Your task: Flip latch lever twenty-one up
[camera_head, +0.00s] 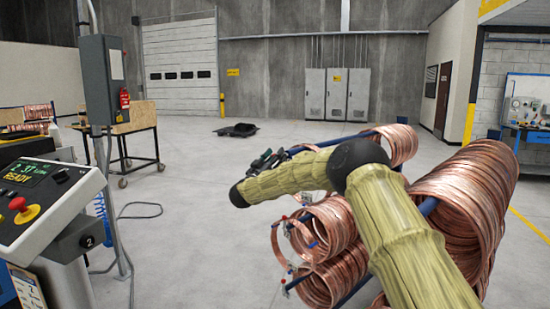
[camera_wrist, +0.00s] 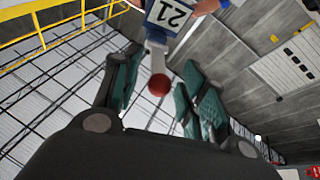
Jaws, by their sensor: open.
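In the wrist view a white plate marked 21 (camera_wrist: 167,13), its number upside down, shows at the top edge. A pale latch lever (camera_wrist: 157,52) runs down the picture from it to a round red knob (camera_wrist: 159,85). My gripper (camera_wrist: 160,65) has its green-padded fingers spread, one on each side of the lever and knob. Gaps show on both sides and I see no clear contact. In the head view my gripper (camera_head: 265,161) is small and dark, above the lower coils; lever twenty-one cannot be made out there.
Copper coils (camera_head: 325,228) hang on blue rods below my arm, with several red-tipped levers (camera_head: 285,219) at their ends. A large coil stack (camera_head: 468,200) stands close on the right. A control console (camera_head: 45,205) is at left. The floor beyond is mostly clear.

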